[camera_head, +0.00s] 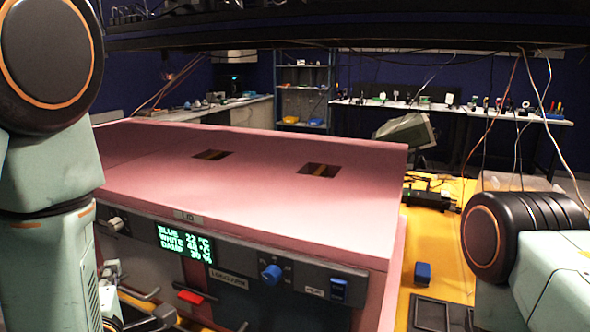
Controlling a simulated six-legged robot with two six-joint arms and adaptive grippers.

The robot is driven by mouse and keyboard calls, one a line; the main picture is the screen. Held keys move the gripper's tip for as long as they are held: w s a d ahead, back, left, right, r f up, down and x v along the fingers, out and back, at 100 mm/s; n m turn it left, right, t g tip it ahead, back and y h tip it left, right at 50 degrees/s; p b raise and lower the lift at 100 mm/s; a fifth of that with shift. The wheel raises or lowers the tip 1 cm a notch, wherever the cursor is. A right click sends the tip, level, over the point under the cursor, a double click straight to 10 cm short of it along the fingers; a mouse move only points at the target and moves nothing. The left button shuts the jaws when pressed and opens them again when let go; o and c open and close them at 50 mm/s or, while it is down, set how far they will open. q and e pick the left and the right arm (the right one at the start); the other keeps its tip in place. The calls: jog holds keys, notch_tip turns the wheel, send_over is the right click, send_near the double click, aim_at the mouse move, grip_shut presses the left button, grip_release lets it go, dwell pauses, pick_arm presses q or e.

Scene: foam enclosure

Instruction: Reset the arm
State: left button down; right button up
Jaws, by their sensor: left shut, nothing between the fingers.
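My left arm comes down along the left edge of the view. My left gripper (145,318) is low at the bottom left, in front of the pink foam enclosure (265,160), partly cut off by the frame edge. It is shut and empty. My right arm's wheel-like joint and pale green link show at the lower right, beside the enclosure. My right gripper is out of the picture.
The enclosure's front panel has a lit green display (185,243), a blue knob (271,273) and a red handle (190,297). Its top has two square holes. A yellow surface (455,275) lies at right with a small blue block (422,273). Cables hang above it.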

pick_arm(q)
jog(key=s+d+f+m+g+h+b, duration=0.25)
jog(key=f+m, duration=0.35)
jog(key=f, duration=0.3)
jog(key=s+d+f+m+g+h+b, duration=0.1)
jog(key=s+f+m+g, duration=0.3)
jog(key=f+m, duration=0.3)
jog(key=s+d+f+m+g+h+b, duration=0.1)
jog(key=s+d+f+m+g+h, duration=0.3)
jog(key=f, duration=0.6)
jog(key=s+f+m+g+b, duration=0.4)
jog(key=s+f+b, duration=0.3)
jog(key=s+f, duration=1.1)
jog(key=shift+s+a+f+g+y+b, duration=0.2)
jog(key=shift+f+g+y+b, duration=0.15)
jog(key=shift+f+g, duration=0.3)
